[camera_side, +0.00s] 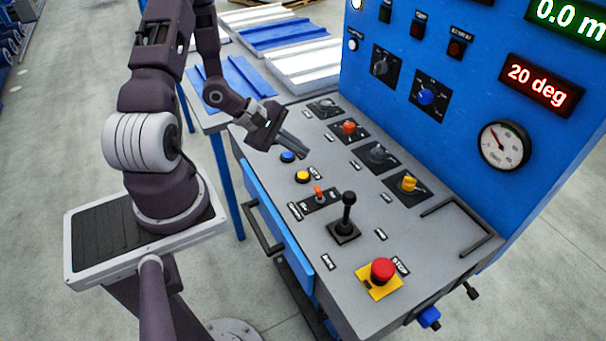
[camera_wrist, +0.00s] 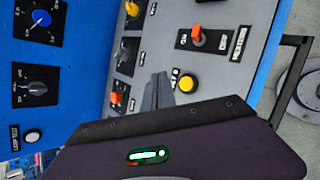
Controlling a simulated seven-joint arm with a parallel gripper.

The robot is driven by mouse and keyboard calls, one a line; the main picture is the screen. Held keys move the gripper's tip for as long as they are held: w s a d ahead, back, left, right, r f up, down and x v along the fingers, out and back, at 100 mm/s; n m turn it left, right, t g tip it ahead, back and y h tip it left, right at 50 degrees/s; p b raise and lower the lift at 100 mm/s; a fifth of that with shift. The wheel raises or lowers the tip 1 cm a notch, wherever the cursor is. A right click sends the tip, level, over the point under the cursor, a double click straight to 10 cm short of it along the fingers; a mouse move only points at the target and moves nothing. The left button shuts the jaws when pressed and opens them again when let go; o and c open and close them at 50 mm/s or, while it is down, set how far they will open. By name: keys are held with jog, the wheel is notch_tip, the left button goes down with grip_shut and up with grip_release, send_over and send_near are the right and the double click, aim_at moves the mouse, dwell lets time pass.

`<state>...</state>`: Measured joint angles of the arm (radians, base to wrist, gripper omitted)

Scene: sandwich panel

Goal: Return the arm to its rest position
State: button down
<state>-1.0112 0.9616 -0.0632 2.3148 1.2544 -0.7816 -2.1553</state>
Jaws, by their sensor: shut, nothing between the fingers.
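My gripper (camera_side: 303,152) is shut and empty. In the side view it hangs above the far left part of the grey control panel (camera_side: 315,238), close to the blue button (camera_side: 287,156) and the orange-red knob (camera_side: 348,127). Whether it touches the panel cannot be told. In the wrist view the closed fingers (camera_wrist: 158,84) point at the panel between the orange knob (camera_wrist: 116,99) and the yellow button (camera_wrist: 187,83). The blue button is not visible in the wrist view.
A black joystick (camera_side: 346,222), a red stop button (camera_side: 383,270) and a yellow knob (camera_side: 408,183) stand up from the panel. A blue upright board (camera_side: 460,95) rises behind it. A black handle (camera_side: 262,228) juts from the front. Panels (camera_side: 285,34) lie on tables behind.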

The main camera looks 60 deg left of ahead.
dwell(0.3)
notch_tip(320, 180, up, 19)
jog(key=m+g+y, duration=0.2)
jog(key=m+y, duration=0.5)
jog(key=m, duration=0.5)
jog(key=s+d+r+m+h, duration=0.1)
jog(key=s+d+r+m, duration=0.3)
jog(key=s+d, duration=0.4)
jog(key=s+d+r+m+h, duration=0.2)
jog(key=s+d+r+m, duration=0.2)
jog(key=s+d+m, duration=0.2)
jog(key=s+d, duration=0.2)
jog(key=shift+d+g, duration=0.35)
jog(key=shift+g, duration=0.05)
